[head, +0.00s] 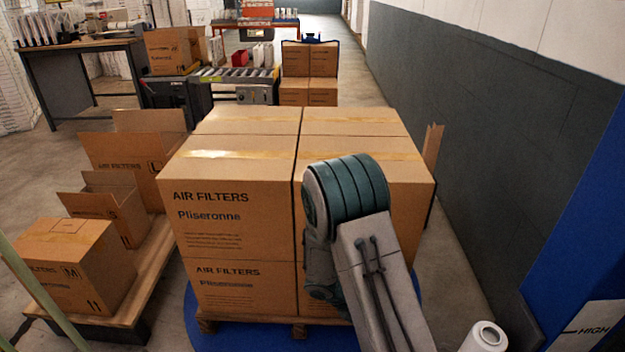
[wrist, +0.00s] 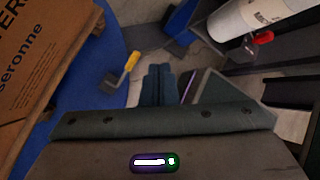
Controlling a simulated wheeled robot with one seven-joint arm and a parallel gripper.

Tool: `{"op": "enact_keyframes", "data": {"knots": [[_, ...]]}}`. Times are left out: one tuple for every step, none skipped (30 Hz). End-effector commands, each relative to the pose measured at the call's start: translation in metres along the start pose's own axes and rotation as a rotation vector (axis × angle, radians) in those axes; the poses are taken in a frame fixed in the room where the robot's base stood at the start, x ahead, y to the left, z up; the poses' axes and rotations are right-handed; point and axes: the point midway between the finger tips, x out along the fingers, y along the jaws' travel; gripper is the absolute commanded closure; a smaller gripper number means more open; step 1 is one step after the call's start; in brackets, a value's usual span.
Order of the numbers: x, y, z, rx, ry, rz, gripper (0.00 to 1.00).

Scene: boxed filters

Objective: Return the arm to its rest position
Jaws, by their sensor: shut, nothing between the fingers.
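My arm rises in front of the boxes in the head view, bent at a teal-banded joint, with its grey link running down to the lower edge. My gripper is hidden in the head view. In the wrist view my gripper (wrist: 158,72) shows as two dark fingers side by side, shut and empty. It points down over the floor, apart from the boxes and the blue disc. A stack of AIR FILTERS boxes (head: 230,215) stands on a wooden pallet behind my arm, and a box side (wrist: 45,60) shows at the left of the wrist view.
A blue round base (head: 195,315) lies under the pallet. Smaller cartons (head: 80,265) stand on a pallet at left. A white roll (head: 485,338) is at lower right. A yellow-handled part (wrist: 131,62) and a white cylinder (wrist: 245,15) are near my gripper. A wall bounds the right.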

Motion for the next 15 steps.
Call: {"op": "enact_keyframes", "data": {"knots": [[-0.026, -0.015, 0.02, 0.106, 0.024, 0.008, 1.0], [-0.036, -0.023, 0.027, 0.169, 0.039, 0.008, 1.0], [-0.049, -0.033, 0.036, 0.25, 0.059, 0.009, 1.0], [-0.059, -0.04, 0.043, 0.312, 0.075, 0.008, 1.0], [-0.069, -0.048, 0.049, 0.374, 0.091, 0.008, 1.0], [-0.082, -0.058, 0.058, 0.455, 0.112, 0.008, 1.0], [-0.092, -0.066, 0.063, 0.514, 0.129, 0.007, 1.0], [-0.101, -0.074, 0.069, 0.573, 0.145, 0.007, 1.0], [-0.114, -0.084, 0.076, 0.653, 0.169, 0.007, 1.0], [-0.123, -0.092, 0.081, 0.711, 0.186, 0.005, 1.0], [-0.133, -0.101, 0.086, 0.77, 0.204, 0.003, 1.0], [-0.145, -0.111, 0.092, 0.847, 0.228, 0.0, 1.0], [-0.154, -0.119, 0.096, 0.905, 0.247, -0.002, 1.0], [-0.163, -0.128, 0.101, 0.963, 0.266, -0.005, 1.0], [-0.175, -0.138, 0.106, 1.039, 0.292, -0.008, 1.0]]}}
